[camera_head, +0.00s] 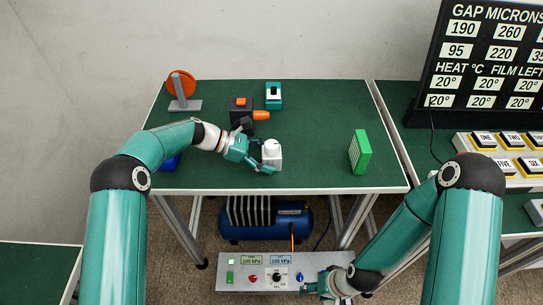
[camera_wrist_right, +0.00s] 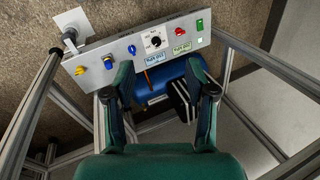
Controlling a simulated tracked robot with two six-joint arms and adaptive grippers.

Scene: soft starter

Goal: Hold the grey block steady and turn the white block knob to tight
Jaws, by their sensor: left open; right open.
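A small light grey block with a white round knob on top (camera_head: 272,153) stands on the green table top, near its front middle. I take this as both the grey block and the white knob; any tight mark is too small to read. My left gripper (camera_head: 262,158) is open, with its fingers reaching to the block's left side and front; I cannot tell whether they touch it. My right gripper (camera_head: 327,287) is low, at the right end of the control panel. In the right wrist view its two fingers (camera_wrist_right: 158,105) are spread apart with nothing between them.
A green box (camera_head: 360,152), a dark block with orange knob (camera_head: 242,108), a teal block (camera_head: 273,95) and an orange disc on a stand (camera_head: 181,84) stand on the table. Below are a blue compressor (camera_head: 292,222) and a control panel (camera_head: 310,262), also in the right wrist view (camera_wrist_right: 120,50).

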